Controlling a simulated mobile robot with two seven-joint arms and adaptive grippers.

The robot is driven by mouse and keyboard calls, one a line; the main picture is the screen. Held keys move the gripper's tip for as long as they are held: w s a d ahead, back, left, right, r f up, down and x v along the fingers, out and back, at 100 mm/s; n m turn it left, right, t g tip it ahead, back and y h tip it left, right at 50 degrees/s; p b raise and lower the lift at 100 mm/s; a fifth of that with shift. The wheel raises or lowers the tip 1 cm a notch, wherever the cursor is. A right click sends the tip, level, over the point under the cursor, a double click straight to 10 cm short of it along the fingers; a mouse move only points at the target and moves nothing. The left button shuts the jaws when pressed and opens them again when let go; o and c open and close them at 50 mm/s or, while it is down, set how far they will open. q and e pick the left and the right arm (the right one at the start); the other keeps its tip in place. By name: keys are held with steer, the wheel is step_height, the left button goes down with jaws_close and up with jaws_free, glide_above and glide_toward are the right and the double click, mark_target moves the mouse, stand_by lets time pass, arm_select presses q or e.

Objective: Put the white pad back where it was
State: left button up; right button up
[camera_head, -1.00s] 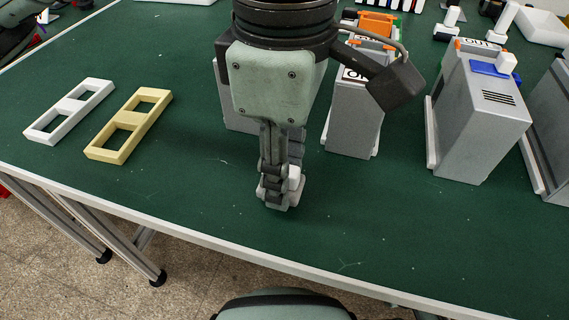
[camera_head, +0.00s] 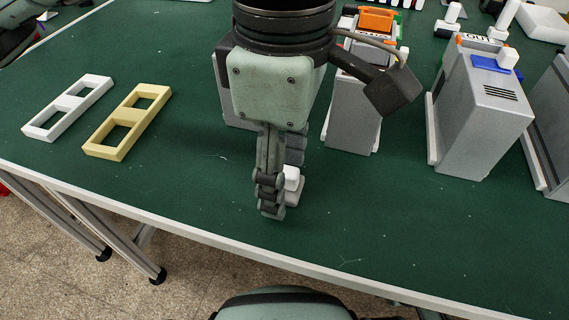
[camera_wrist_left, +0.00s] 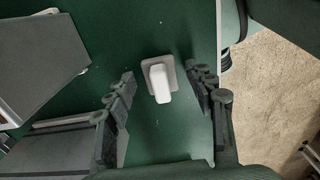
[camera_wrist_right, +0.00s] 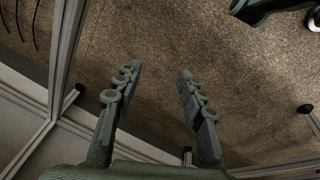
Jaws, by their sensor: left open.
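The white pad (camera_head: 291,182) appears to be the small white block on a thin pale grey base, on the green table near its front edge. In the left wrist view the pad (camera_wrist_left: 159,84) lies between the fingers, with a gap on each side. My left gripper (camera_wrist_left: 161,84) is open and points down at it. In the head view my left gripper (camera_head: 272,208) partly hides the pad. My right gripper (camera_wrist_right: 158,76) is open and empty, with only floor and table legs behind it.
A white frame (camera_head: 49,133) and a yellow frame (camera_head: 102,152) lie at the left. Grey modules (camera_head: 353,115) stand behind and right of my left gripper, one of them large (camera_head: 478,125). The table (camera_head: 400,235) is clear along the front right.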

mark_target(285, 170)
arm_select(q)
steer(key=shift+r, duration=0.1)
steer(key=shift+r+p, duration=0.2)
steer(key=shift+p, duration=0.15)
step_height(285, 170, up, 12)
steer(key=shift+f, duration=0.15)
